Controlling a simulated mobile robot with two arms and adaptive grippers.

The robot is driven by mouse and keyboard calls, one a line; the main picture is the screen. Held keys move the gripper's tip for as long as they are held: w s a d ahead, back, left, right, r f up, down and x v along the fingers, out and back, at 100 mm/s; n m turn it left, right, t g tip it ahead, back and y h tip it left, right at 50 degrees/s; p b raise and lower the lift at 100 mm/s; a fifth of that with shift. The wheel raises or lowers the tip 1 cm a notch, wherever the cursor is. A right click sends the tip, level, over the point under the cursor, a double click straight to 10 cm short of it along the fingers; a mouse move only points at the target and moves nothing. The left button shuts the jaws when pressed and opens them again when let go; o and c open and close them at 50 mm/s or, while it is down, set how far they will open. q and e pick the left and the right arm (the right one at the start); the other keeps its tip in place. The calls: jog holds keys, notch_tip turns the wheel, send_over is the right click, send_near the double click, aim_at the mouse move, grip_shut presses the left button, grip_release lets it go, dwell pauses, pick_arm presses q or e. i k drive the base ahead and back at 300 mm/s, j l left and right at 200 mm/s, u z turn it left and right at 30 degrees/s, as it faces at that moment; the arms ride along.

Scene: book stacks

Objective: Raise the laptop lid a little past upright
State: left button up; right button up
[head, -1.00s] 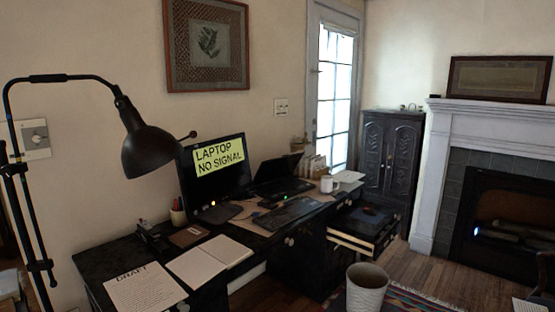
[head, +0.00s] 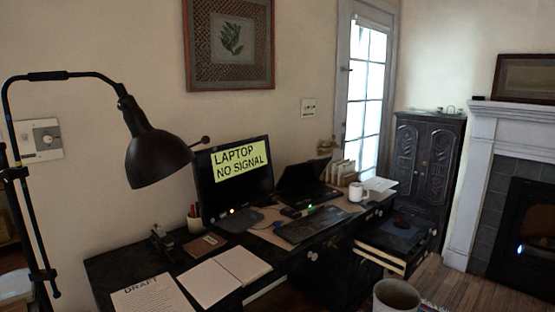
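The black laptop (head: 312,194) sits on the dark desk, just right of the monitor (head: 236,178), which reads "LAPTOP NO SIGNAL". Its lid (head: 303,174) is raised from the base and looks dark. I cannot tell its exact angle from here. Neither of my grippers is in view.
The desk (head: 120,268) holds a keyboard (head: 310,226), a white mug (head: 357,192), an open notebook (head: 222,276) and a "DRAFT" sheet (head: 150,296). A black lamp (head: 158,158) leans over its left end. An open drawer (head: 378,257) juts out at right, near a bin (head: 396,295).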

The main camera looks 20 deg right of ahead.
aim_at(309, 172)
jog(key=i+l+u, duration=0.2)
jog(key=i+l, duration=0.2)
jog(key=l, duration=0.25)
jog(key=i+l+u, duration=0.1)
jog(key=l, duration=0.25)
jog(key=i+l+u, duration=0.1)
jog(key=i+l, duration=0.3)
jog(key=l, duration=0.35)
jog(key=i+l+u, duration=0.15)
jog(key=l, duration=0.2)
